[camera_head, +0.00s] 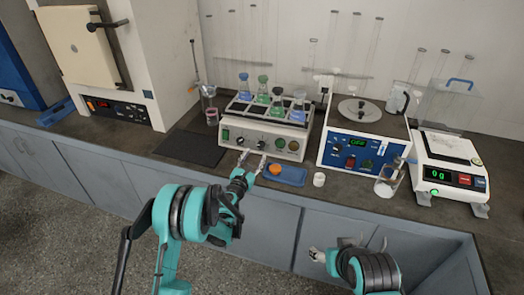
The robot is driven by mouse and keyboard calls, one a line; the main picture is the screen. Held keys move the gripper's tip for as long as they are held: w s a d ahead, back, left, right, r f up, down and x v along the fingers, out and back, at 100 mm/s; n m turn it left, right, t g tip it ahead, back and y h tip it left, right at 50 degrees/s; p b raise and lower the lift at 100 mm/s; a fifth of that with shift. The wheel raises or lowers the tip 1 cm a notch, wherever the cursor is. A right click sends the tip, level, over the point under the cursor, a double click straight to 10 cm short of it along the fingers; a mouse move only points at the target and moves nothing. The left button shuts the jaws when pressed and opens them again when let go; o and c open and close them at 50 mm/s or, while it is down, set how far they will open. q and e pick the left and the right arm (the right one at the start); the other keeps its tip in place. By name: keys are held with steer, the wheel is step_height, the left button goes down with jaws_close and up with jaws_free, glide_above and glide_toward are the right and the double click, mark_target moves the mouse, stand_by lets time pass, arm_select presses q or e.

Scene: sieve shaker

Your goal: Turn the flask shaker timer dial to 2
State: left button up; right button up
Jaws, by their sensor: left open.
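The flask shaker (233,125) is a cream box on the bench, with flasks of blue and green liquid standing on its dark top. Its front panel carries a row of small knobs, among them a dial (262,144) near the middle. The knob markings are too small to read, so I cannot tell which is the timer dial or its setting. My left gripper (251,160) is open and empty, just in front of and below the panel, pointing at it. My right gripper (338,248) is low in front of the cabinets, away from the shaker; its finger state is unclear.
A blue tray (292,177) with an orange item and a white cup (319,180) lie right of my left gripper. A blue-panelled device (350,150) and a balance (447,160) stand farther right. A dark mat (190,148) lies left; an oven (85,50) stands beyond.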

mark_target(260, 146)
arm_select(q)
steer(key=b+x, duration=0.1)
steer(key=x, duration=0.4)
steer(key=shift+w+d, duration=0.15)
steer(key=shift+w, duration=0.15)
jaws_close()
